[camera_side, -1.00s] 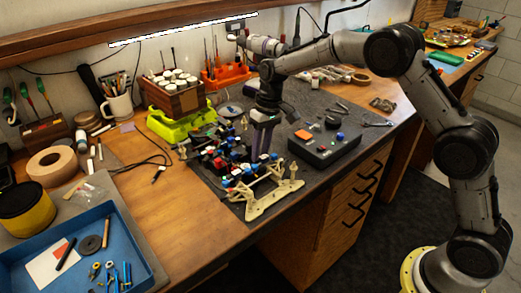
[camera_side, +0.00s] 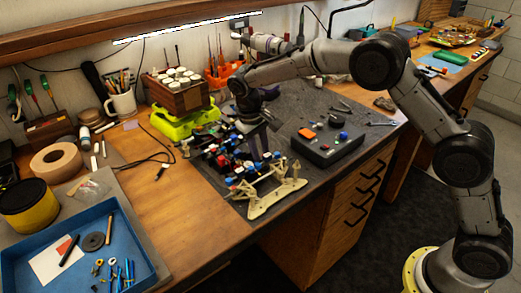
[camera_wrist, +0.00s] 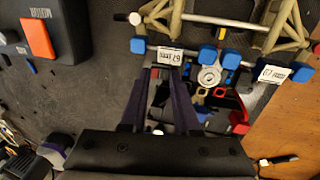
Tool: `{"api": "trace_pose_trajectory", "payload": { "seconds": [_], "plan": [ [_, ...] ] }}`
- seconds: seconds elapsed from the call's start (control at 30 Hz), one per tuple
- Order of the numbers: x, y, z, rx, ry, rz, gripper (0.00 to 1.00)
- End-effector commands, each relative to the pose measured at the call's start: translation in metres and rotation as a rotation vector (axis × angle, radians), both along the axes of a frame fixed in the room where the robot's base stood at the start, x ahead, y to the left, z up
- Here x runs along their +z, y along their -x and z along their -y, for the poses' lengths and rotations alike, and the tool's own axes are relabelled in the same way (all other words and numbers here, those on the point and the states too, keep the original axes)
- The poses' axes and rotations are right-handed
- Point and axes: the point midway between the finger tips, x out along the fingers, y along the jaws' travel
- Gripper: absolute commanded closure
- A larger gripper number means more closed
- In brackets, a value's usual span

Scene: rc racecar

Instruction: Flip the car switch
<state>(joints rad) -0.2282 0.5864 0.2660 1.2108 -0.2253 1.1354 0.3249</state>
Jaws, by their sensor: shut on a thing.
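The RC car (camera_side: 274,190) stands on the dark mat, with cream suspension arms at its near end and dark, red and blue parts behind. In the wrist view the car (camera_wrist: 285,25) fills the upper right, with blue caps, white servo labels and a round light grey horn (camera_wrist: 209,76). My gripper (camera_side: 258,155) is down in the middle of the car. In the wrist view my gripper (camera_wrist: 157,80) has its two dark fingers reaching into the chassis beside a labelled servo. It is shut on a part of the car. The fingers hide that part, and I cannot make out the switch.
A black box (camera_side: 330,145) with an orange button lies right of the car; it also shows in the wrist view (camera_wrist: 65,75). A lime-green stand (camera_side: 180,125) with a wooden jar rack is behind left. A blue tray (camera_side: 75,270) is at front left.

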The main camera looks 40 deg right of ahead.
Motion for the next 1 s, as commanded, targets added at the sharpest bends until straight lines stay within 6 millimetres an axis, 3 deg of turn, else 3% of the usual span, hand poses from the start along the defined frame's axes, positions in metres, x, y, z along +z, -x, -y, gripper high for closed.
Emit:
{"api": "trace_pose_trajectory", "payload": {
  "seconds": [0.03, 0.07, 0.13, 0.47, 0.97, 1.0],
  "plan": [
    [0.0, 0.0, 0.0, 0.0, -0.001, 0.0, 1.0],
    [0.0, 0.0, 0.0, 0.001, -0.001, 0.0, 0.67],
    [0.0, 0.0, 0.0, 0.001, -0.001, 0.0, 0.57],
    [0.0, 0.0, 0.001, -0.001, -0.028, -0.001, 0.57],
    [0.0, 0.0, 0.015, -0.006, -0.405, -0.001, 0.57],
    [0.011, -0.002, 0.015, -0.001, -0.406, 0.005, 0.57]
  ]
}}
